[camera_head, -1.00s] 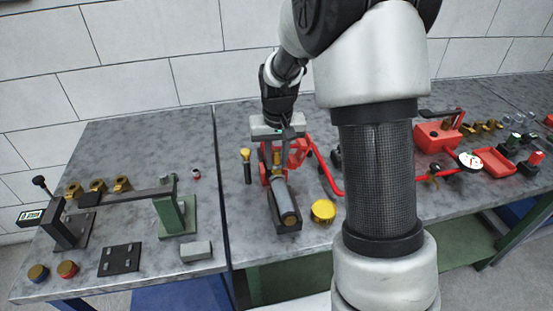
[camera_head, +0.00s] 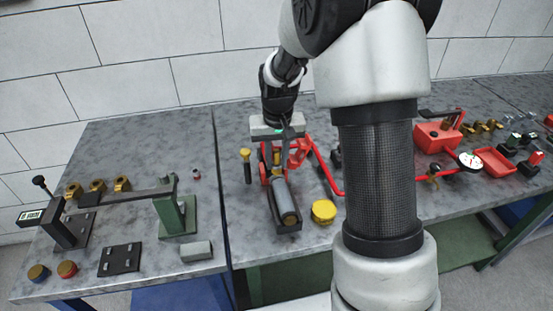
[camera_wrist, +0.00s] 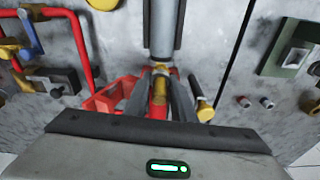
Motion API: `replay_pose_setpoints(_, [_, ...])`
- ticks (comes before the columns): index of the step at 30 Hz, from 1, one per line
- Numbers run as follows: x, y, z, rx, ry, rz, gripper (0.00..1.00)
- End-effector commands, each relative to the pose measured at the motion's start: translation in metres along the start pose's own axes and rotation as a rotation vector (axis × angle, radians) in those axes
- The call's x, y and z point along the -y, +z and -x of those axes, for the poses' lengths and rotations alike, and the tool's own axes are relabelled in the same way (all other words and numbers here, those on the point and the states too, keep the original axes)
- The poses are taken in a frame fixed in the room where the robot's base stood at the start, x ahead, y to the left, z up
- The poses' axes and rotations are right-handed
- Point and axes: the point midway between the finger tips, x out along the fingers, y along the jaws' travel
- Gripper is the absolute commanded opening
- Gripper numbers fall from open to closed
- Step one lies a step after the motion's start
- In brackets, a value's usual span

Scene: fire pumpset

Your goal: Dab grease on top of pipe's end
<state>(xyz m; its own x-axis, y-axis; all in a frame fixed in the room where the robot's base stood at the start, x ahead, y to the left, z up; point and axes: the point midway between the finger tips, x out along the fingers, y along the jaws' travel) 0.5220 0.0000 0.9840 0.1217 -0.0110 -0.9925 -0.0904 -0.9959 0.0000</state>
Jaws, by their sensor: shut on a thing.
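The grey pipe (camera_head: 286,200) lies in a dark cradle, with its far end under my gripper. In the wrist view the pipe (camera_wrist: 164,25) comes in from the top, and a brass-yellow piece sits at its end. My gripper (camera_head: 279,148) points down over this end. In the wrist view my gripper's fingers (camera_wrist: 159,100) close around a small yellow and red region; the held thing is mostly hidden and I cannot name it surely. A yellow tin (camera_head: 323,211), possibly the grease, stands right of the cradle. It also shows in the wrist view (camera_wrist: 103,4).
A black-handled, yellow-headed tool (camera_head: 246,166) is left of the cradle. A red pipe (camera_head: 324,171) runs close on the right. A green stand (camera_head: 177,214) with a long bar is on the left table. Bare tabletop lies in front of the white wall.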

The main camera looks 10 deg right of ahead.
Motion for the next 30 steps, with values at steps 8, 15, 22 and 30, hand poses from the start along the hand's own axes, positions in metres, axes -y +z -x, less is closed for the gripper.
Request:
replay_pose_setpoints(8, [0.0,0.0,0.0,0.001,0.0,0.0,0.0])
replay_pose_setpoints(15, [0.0,0.0,0.0,0.001,0.0,0.0,0.0])
replay_pose_setpoints(22, [0.0,0.004,0.0,0.002,0.0,0.0,0.0])
replay_pose_setpoints(30, [-0.002,0.016,0.002,0.0,0.0,0.0,0.0])
